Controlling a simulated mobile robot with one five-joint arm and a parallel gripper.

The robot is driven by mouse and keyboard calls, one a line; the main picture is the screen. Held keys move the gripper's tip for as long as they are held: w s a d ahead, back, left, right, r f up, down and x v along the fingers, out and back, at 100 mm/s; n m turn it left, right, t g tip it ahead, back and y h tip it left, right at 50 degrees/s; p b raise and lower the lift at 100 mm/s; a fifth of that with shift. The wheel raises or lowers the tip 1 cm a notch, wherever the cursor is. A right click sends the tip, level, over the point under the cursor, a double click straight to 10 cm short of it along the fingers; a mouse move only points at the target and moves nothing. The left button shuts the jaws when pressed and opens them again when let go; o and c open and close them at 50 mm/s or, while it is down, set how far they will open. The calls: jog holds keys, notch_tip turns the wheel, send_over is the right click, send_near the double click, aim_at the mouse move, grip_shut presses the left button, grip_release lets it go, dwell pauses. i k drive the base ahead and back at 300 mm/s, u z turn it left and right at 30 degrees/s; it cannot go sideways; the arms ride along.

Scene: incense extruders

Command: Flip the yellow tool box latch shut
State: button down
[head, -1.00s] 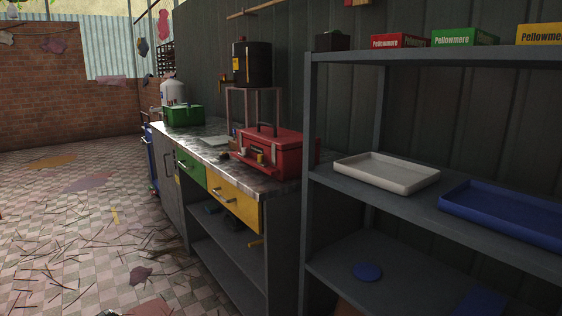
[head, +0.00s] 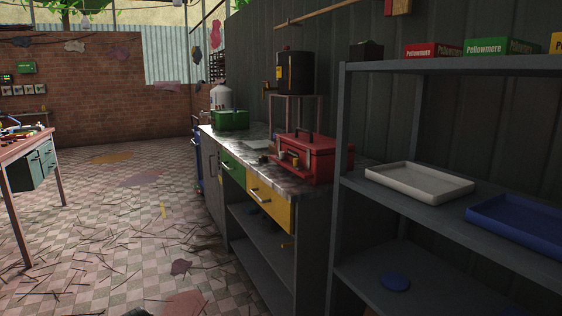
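A red tool box (head: 322,163) with a dark top handle sits on the metal worktop (head: 258,160) near its close end. A small yellow part (head: 294,161), perhaps a latch, shows on its front; it is too small to tell whether it is open or shut. A green tool box (head: 230,121) stands farther back on the same worktop. I see no tool box with a yellow body. My gripper is not in view.
A grey shelf unit (head: 343,210) stands at the right, with a white tray (head: 418,182) and a blue tray (head: 525,220). A workbench (head: 30,143) stands at the far left. The tiled floor (head: 120,240) between is open, littered with thin sticks.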

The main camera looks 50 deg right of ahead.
aim_at(296, 160)
jog(key=i, duration=0.85)
jog(key=z, duration=0.05)
